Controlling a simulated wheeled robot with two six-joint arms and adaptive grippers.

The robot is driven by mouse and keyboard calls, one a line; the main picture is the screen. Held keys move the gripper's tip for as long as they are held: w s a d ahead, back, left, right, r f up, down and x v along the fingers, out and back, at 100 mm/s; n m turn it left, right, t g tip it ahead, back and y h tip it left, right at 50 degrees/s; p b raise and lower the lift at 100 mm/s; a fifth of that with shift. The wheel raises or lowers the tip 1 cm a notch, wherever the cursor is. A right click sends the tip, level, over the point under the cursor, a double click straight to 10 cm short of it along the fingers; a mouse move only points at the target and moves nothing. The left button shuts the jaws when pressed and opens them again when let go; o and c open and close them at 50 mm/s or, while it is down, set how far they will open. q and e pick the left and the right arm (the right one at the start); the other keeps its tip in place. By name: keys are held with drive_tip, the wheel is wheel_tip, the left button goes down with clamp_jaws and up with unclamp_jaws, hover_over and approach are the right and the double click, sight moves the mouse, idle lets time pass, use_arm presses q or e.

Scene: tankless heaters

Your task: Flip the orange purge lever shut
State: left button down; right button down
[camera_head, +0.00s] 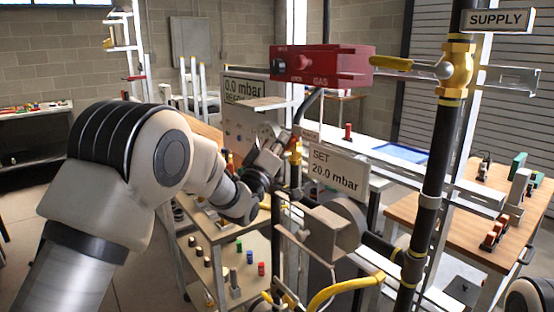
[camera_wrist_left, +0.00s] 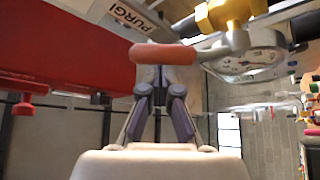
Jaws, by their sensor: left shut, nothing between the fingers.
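The orange purge lever (camera_wrist_left: 163,54) lies crosswise in the left wrist view, its right end running to a grey arm by a brass valve fitting (camera_wrist_left: 230,14). My left gripper (camera_wrist_left: 161,76) is shut and empty, its fingertips right at the lever's lower edge in that view. I cannot tell whether they touch it. A label beginning "PURG" (camera_wrist_left: 140,18) is above the lever. In the head view my left gripper (camera_head: 277,150) is among the pipework, left of the SET 20.0 mbar sign (camera_head: 337,172). The lever is mostly hidden there. My right gripper is not in view.
A red gas box (camera_head: 322,66) is above my left gripper, and a yellow supply handle (camera_head: 391,63) sits right of it. A round gauge (camera_wrist_left: 255,55) is close to the lever's right. A black vertical pipe (camera_head: 437,170) and a grey regulator (camera_head: 330,228) crowd the right side.

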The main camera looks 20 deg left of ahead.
use_arm(q)
drive_tip(key=f+m+h+b, duration=0.1)
drive_tip(key=m+h+b, duration=0.1)
drive_tip(key=m+b, duration=0.1)
drive_tip(key=s+d+f+m+h+b, duration=0.1)
drive_tip(key=m+h+b, duration=0.1)
drive_tip(key=m+b, duration=0.1)
drive_tip(key=d+f+m+h+b, duration=0.1)
drive_tip(key=m+h+b, duration=0.2)
drive_tip(key=m, duration=0.1)
drive_tip(key=shift+s+f+g, duration=0.25)
drive_tip(key=shift+f+g, duration=0.15)
drive_tip(key=m+h, duration=0.1)
drive_tip(key=m+g+h+b, duration=0.1)
drive_tip(key=m, duration=0.1)
drive_tip(key=shift+s+d+f, duration=0.1)
drive_tip(key=shift+f, duration=0.2)
drive_tip(key=shift+d+f+b, duration=0.1)
drive_tip(key=shift+f+b, duration=0.25)
drive_tip(key=shift+b, duration=0.2)
